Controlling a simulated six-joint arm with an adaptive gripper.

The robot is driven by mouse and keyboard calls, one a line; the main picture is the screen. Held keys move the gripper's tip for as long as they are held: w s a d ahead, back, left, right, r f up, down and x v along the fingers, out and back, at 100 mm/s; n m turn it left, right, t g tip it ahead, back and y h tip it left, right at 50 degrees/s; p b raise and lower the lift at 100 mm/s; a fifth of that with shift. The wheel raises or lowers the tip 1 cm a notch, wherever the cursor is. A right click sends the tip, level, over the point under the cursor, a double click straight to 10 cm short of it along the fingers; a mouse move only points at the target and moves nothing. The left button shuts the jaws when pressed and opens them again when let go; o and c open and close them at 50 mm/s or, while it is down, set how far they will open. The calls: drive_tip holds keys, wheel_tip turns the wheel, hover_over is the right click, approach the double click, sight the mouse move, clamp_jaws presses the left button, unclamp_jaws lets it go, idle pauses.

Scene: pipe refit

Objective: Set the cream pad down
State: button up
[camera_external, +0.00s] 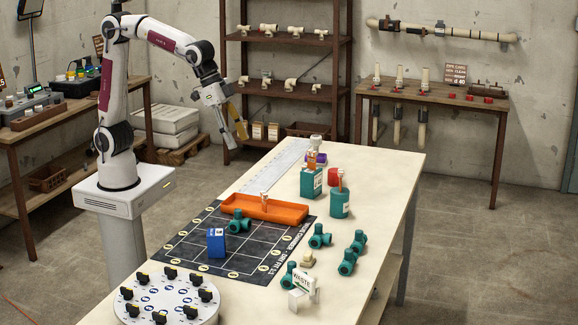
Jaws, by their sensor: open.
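A small cream piece (308,258), seemingly the cream pad, rests on the pale table (375,200) to the right of the dark gridded mat (190,244). It stands apart from the teal fittings around it. My gripper (236,136) is open, high above and beyond the far left side of the table, well away from the cream piece. A tan-yellow part shows at the gripper; I cannot tell whether it belongs to it. Nothing is clearly seen between the fingers.
An orange tray (279,212) and a blue box (216,243) are on the mat. Several teal fittings (319,236) and a white waste holder (303,285) surround the cream piece. A round white carousel (165,304) is at front left.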

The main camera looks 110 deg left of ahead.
drive_tip(key=s+a+f, duration=0.1)
drive_tip(key=s+a, duration=0.1)
drive_tip(key=s, duration=1.2)
drive_tip(key=s+a+f, duration=0.1)
drive_tip(key=s+a, duration=0.1)
drive_tip(key=s, duration=1.2)
drive_tip(key=shift+a+t, duration=0.3)
